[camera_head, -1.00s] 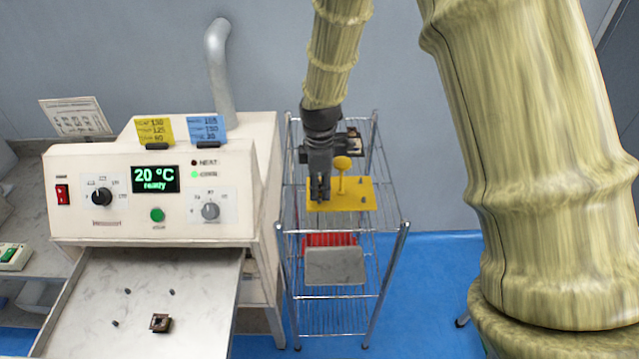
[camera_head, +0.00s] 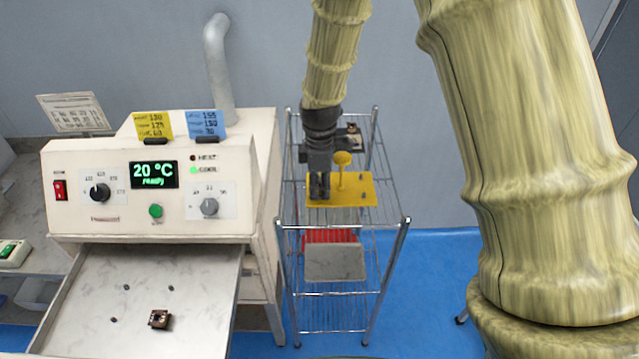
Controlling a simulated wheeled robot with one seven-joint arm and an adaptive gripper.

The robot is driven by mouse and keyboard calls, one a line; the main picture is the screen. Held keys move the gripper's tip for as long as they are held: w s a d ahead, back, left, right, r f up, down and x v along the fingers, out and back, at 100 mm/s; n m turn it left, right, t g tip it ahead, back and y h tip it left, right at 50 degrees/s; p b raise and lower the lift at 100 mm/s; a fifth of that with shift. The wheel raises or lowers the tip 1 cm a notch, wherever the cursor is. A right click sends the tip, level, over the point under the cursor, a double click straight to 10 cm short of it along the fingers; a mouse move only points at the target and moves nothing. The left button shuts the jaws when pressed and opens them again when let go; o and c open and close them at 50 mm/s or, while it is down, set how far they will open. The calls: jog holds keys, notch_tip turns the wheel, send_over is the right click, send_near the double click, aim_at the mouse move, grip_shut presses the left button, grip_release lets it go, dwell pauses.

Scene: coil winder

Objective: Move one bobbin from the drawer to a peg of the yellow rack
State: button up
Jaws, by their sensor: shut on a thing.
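The yellow rack (camera_head: 352,194) is a flat yellow plate with small pegs and a round yellow knob on a post, on the top shelf of the wire cart. My gripper (camera_head: 319,198) points down over the rack's left end. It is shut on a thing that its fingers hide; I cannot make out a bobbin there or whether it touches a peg. The open drawer (camera_head: 205,300) at lower left holds one brown bobbin (camera_head: 159,319) and several small dark pegs that stand bare.
The wire cart (camera_head: 344,222) also carries a dark object (camera_head: 353,138) behind the rack, with a red bin (camera_head: 330,237) and a grey tray (camera_head: 336,262) lower down. The white machine (camera_head: 150,220) stands close on the cart's left. Blue floor is clear right of the cart.

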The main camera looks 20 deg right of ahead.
jog(key=shift+f, duration=0.8)
jog(key=o, duration=1)
jog(key=shift+r, duration=0.1)
notch_tip(320, 180, up, 12)
